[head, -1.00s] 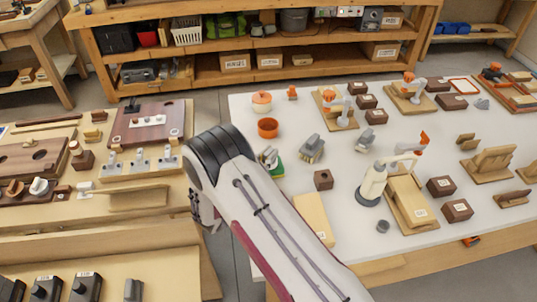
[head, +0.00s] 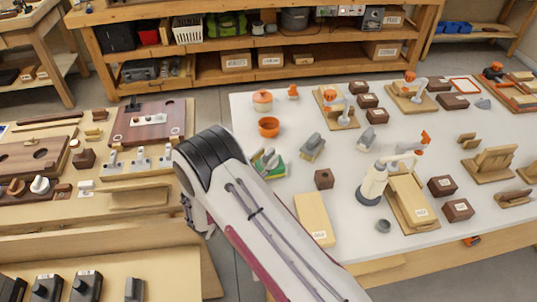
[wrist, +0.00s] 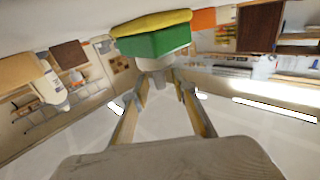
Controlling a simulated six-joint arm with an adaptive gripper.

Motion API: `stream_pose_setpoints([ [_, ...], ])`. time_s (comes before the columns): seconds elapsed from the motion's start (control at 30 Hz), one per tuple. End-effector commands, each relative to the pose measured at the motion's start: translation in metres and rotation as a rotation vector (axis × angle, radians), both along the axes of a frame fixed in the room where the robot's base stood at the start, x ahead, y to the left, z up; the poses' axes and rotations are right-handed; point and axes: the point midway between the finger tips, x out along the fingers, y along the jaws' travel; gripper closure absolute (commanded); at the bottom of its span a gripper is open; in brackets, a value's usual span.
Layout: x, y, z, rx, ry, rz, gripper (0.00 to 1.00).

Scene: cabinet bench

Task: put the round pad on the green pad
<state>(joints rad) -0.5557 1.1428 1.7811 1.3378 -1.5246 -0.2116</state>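In the wrist view my gripper (wrist: 159,84) points away from the camera, with its two fingers either side of a pale stub. The stub sits under a pad (wrist: 155,38) with a green body and a yellow, round-ended layer. The fingers appear closed on this stub, with bare floor around them. I cannot tell for sure whether this is the round pad. In the head view my gripper (head: 191,214) is mostly hidden by my arm, over the gap between the benches. A green pad (head: 279,173) lies on the white table, with a grey piece on it.
Near the green pad are an orange bowl (head: 268,127), a grey tool (head: 312,146) and a small brown block (head: 323,179). A cream robot model (head: 373,184) stands further right. The left bench (head: 130,228) holds several fixtures. Floor separates the benches.

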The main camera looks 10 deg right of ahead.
Motion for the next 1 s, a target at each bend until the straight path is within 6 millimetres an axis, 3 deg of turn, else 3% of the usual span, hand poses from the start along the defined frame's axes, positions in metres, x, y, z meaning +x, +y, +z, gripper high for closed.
stream_pose_setpoints([
  [0.53,-0.053,0.053,0.000,-0.001,-0.001,0.003,0.73],
  [1.0,-0.068,0.067,0.000,-0.001,-0.001,0.000,0.73],
])
